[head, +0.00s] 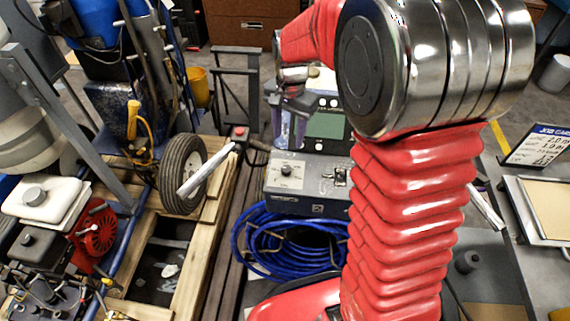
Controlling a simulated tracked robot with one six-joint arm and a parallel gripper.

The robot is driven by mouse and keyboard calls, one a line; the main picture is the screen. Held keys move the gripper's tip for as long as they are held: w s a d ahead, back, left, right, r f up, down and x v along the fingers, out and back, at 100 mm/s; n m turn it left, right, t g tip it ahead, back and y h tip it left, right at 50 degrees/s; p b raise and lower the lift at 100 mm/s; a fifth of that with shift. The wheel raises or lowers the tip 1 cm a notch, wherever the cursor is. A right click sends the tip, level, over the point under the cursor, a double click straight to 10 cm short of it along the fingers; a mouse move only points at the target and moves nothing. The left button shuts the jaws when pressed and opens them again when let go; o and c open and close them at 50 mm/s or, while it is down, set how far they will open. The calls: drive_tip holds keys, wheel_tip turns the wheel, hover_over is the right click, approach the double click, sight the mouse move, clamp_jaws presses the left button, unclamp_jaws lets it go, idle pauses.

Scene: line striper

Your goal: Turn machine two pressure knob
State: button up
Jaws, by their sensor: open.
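A grey control box (310,184) stands in the middle of the head view, with a blue coil of hose below it. A small dark round knob (286,170) sits on its sloped face, left of a switch-like fitting (340,176). I cannot tell which machine number it bears. My red arm fills the right of the view and bends left at the top. My gripper (291,91) is at its far end, above and behind the knob, apart from it. The gripper is open; its fingertips are small and hard to make out against the machine behind.
A blue hose coil (290,243) lies in front of the box. A wheel (182,174) and wooden pallet (205,235) stand left, near a small engine (95,235). A screen (326,124) rises behind the box. A grey table (545,275) is at right.

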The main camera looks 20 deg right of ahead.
sight(286, 166)
drive_tip(key=shift+f, duration=0.15)
wheel_tip(286, 166, down, 14)
drive_tip(key=shift+w+a+r, duration=0.15)
drive_tip(key=shift+r, duration=0.1)
idle(0.4)
drive_tip(key=shift+c, duration=0.4)
drive_tip(key=c, duration=0.9)
drive_tip(key=shift+a, duration=0.25)
drive_tip(key=shift+c, duration=0.4)
drive_tip(key=shift+d, duration=0.15)
drive_tip(key=shift+w, duration=0.1)
drive_tip(key=shift+w+r+n, duration=0.1)
drive_tip(key=shift+r+n, duration=0.05)
drive_tip(key=shift+n, duration=0.15)
